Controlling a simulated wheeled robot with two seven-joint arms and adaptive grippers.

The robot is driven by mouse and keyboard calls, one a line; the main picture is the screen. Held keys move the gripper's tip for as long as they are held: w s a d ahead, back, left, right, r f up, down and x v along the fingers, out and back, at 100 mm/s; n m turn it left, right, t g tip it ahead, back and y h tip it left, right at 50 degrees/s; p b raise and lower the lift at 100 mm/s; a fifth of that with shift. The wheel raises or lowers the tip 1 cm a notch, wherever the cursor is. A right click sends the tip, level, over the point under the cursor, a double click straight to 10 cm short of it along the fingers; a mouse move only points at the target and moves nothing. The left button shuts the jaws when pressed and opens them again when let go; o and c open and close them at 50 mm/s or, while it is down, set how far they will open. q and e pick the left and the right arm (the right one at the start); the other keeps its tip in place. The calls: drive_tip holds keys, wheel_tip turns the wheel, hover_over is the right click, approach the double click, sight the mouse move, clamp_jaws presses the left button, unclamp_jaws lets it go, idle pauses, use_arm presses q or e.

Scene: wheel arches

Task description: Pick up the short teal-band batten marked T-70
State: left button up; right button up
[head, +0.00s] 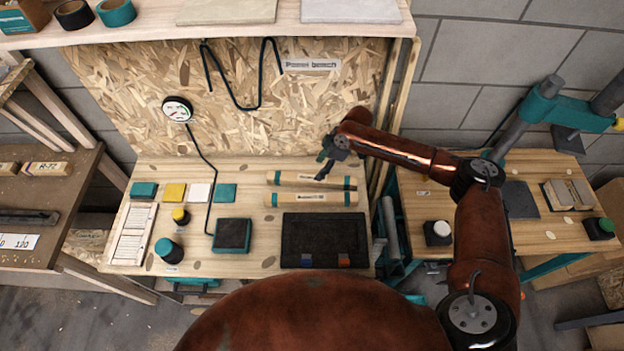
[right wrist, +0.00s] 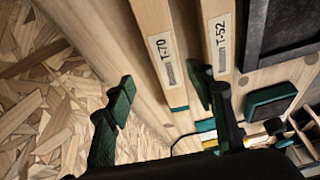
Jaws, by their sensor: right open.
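Two pale wooden battens with teal end bands lie side by side on the bench. The T-70 batten (head: 295,178) is the far one, nearer the chipboard back panel; its label reads clearly in the right wrist view (right wrist: 158,40). The T-52 batten (head: 300,200) lies in front of it, and also shows in the right wrist view (right wrist: 217,40). My right gripper (head: 324,169) is open and empty over the T-70 batten. In the right wrist view its fingers (right wrist: 160,88) stand apart, with the T-70 batten's banded end between them in the picture. My left gripper is not in view.
A black tray (head: 300,238) lies just in front of the battens. The chipboard panel (head: 160,90) rises behind them. A teal-edged block (head: 232,235), small pots and colour squares occupy the bench's left half. A side bench (head: 480,190) stands at right.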

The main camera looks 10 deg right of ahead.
sight(312, 178)
drive_tip(key=shift+a+x, duration=0.25)
drive_tip(key=shift+x, duration=1)
drive_tip(key=x, duration=0.4)
drive_tip(key=shift+s+a+f, duration=0.2)
drive_tip(key=shift+s, duration=0.2)
drive_tip(key=shift+r, duration=0.1)
clamp_jaws()
